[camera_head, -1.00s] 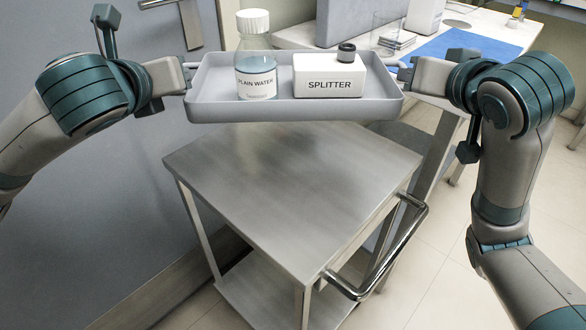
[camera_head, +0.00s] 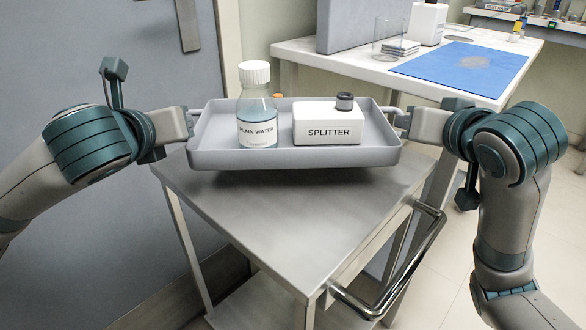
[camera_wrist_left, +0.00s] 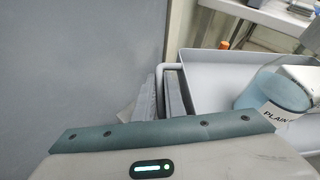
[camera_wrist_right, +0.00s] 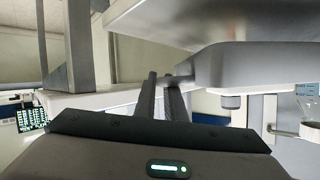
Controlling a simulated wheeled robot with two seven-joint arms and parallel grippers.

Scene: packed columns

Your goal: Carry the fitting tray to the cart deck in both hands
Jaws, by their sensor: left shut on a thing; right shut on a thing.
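The grey fitting tray (camera_head: 295,159) is roughly level over the metal cart deck (camera_head: 290,205); I cannot tell how small the gap is. A PLAIN WATER bottle (camera_head: 257,112) with a white cap stands upright at its left. A white SPLITTER box (camera_head: 328,124) with a dark round cap sits to its right. My left gripper (camera_head: 188,122) is shut on the tray's left handle, also seen in the left wrist view (camera_wrist_left: 168,75). My right gripper (camera_head: 402,121) is shut on the right handle; the right wrist view shows the tray's side (camera_wrist_right: 235,68) close up.
The cart's push handle (camera_head: 410,265) sticks out at its front right. A white bench (camera_head: 345,66) behind bears a blue mat (camera_head: 460,68), a glass beaker (camera_head: 390,38) and a white container (camera_head: 428,22). A grey wall or door is at left. The deck's front is clear.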

